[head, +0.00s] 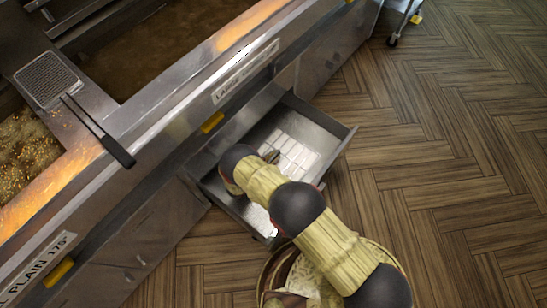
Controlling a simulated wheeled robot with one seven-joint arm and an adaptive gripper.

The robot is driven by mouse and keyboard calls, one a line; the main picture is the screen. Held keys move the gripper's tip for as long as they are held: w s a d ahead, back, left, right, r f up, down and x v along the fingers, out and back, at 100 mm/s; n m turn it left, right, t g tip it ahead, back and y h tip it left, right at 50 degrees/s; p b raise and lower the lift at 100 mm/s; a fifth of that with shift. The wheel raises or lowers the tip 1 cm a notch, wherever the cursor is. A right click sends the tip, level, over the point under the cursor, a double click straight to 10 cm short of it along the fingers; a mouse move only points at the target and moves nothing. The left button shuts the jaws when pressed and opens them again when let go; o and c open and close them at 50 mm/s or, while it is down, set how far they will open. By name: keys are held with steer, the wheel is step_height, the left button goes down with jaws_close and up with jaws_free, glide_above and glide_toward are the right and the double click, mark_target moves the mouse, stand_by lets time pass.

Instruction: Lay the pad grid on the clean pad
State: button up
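An open metal drawer (333,150) sticks out from the front of the frying range. A pale, flat pad (296,152) lies in it, with lines dividing it into rectangles. I cannot tell whether these lines are a separate grid lying on the pad. My arm reaches over the drawer from the lower right and covers much of its near left part. Only a small dark and tan piece beside the arm's far end, perhaps part of my gripper (270,157), shows over the pad. The fingers and anything in them are hidden.
A mesh skimmer (46,80) with a dark handle lies across the range top between oil vats (185,50). Fried crumbs (28,140) fill the left vat. Yellow handles (212,123) mark the range front. The wooden floor (450,160) to the right is clear; a caster (392,41) stands far off.

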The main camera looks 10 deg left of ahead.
steer(key=shift+o, duration=1.3)
steer(key=shift+r, duration=0.1)
steer(key=shift+a, duration=0.1)
steer(key=shift+s+a+r, duration=0.15)
steer(key=shift+s, duration=0.05)
steer(key=p+v, duration=0.3)
steer(key=v, duration=0.8)
steer(key=shift+s, duration=0.2)
